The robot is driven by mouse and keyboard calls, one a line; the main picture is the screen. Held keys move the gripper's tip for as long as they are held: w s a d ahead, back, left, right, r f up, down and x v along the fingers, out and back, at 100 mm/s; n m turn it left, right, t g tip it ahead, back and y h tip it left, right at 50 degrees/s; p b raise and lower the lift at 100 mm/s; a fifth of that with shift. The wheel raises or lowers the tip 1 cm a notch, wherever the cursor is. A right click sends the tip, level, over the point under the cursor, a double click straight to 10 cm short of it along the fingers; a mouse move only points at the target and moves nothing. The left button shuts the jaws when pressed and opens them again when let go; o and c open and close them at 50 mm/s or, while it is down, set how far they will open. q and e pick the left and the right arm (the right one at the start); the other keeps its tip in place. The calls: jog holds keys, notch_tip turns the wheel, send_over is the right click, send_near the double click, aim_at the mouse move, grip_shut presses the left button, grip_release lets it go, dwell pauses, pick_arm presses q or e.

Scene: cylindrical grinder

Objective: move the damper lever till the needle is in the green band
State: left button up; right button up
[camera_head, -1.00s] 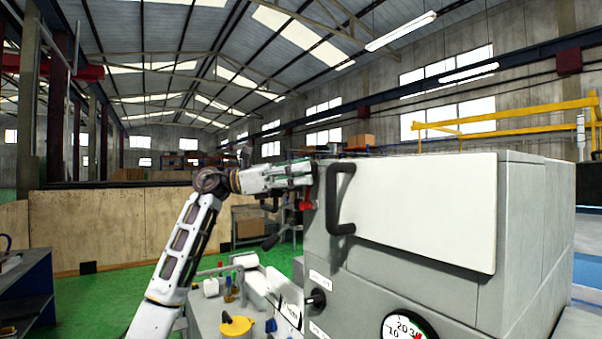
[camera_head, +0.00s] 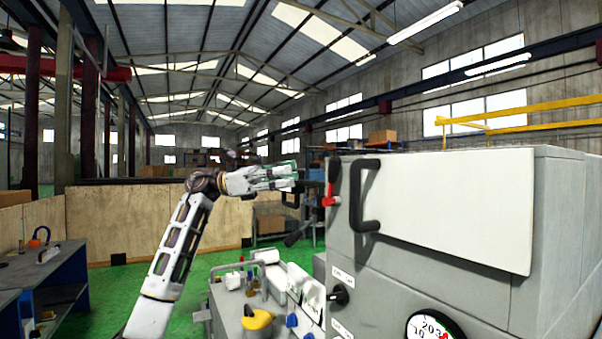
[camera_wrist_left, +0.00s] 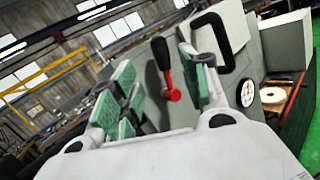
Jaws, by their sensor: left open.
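The damper lever (camera_head: 332,184) has a black handle and a red base, on the left edge of the grey machine. In the left wrist view the lever (camera_wrist_left: 170,90) is seen between the fingers, handle upward and slightly tilted. My left gripper (camera_head: 290,178) is open with green pads, just left of the lever and apart from it in the head view. It also shows in the left wrist view (camera_wrist_left: 160,75), empty. The round gauge (camera_head: 432,328) is cut off at the bottom of the head view. It is small in the left wrist view (camera_wrist_left: 247,94); its needle cannot be read.
A black door handle (camera_head: 365,197) stands out from the machine's white panel (camera_head: 455,205), right of the lever. A black knob (camera_head: 338,295) is lower down. A bench (camera_head: 225,312) with a yellow item (camera_head: 258,319) is below the arm. Green floor lies at left.

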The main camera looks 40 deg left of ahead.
pick_arm(q)
jog(key=shift+v, duration=1.25)
dwell(1.3)
